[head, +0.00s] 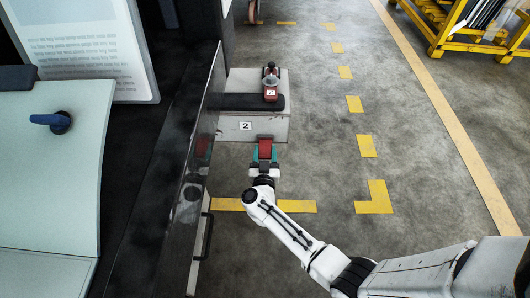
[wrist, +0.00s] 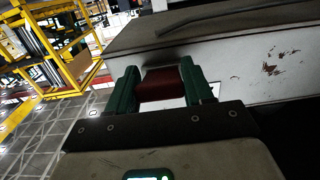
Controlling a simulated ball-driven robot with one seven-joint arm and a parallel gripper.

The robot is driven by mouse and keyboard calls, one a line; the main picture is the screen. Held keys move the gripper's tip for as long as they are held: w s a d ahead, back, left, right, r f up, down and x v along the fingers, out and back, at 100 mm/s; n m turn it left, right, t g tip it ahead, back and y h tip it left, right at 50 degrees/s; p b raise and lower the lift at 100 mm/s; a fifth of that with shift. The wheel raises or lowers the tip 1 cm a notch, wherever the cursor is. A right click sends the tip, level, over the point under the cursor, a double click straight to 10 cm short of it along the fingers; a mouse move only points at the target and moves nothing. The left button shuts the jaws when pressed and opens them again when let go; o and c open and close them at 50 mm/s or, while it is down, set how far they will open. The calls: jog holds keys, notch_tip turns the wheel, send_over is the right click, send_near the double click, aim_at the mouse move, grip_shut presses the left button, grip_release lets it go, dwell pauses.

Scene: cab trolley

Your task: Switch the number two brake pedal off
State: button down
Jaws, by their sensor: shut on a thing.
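A grey-white box (head: 236,132) with a black top pad bears a "2" label on its front. A red pedal-like block (head: 265,148) sits at the front of this box. My gripper (head: 265,150) is shut on the red block, with one green finger on each side. In the wrist view the red block (wrist: 161,88) shows between the two green fingers, close to the white box face (wrist: 250,75). The fingers hide its sides, and I cannot tell its tilt.
A red-and-black handle (head: 271,84) with a "2" tag stands on the box top. A dark panel edge (head: 192,160) runs close along the left. Yellow racks (head: 480,28) stand far at upper right. The floor right of the box is clear.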

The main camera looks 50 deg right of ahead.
aim_at(265, 144)
jog(key=shift+a+r+g+y+p, duration=0.1)
jog(key=shift+r+g+y+p, duration=0.4)
jog(key=shift+p, duration=1.85)
jog(key=r+g+y+p, duration=0.1)
jog(key=p, duration=0.7)
jog(key=shift+s+r+y, duration=0.1)
jog(key=shift+r+y, duration=0.2)
jog(key=shift+r, duration=0.05)
jog(key=p, duration=0.2)
jog(key=g+y+p, duration=0.1)
jog(key=p, duration=0.2)
jog(key=shift+r+y, duration=0.2)
jog(key=shift+y, duration=0.1)
jog(key=shift+r+g+y+p, duration=0.25)
jog(key=shift+g+y+p, duration=0.5)
jog(key=shift+p, duration=1.2)
jog(key=c, duration=0.5)
grip_release()
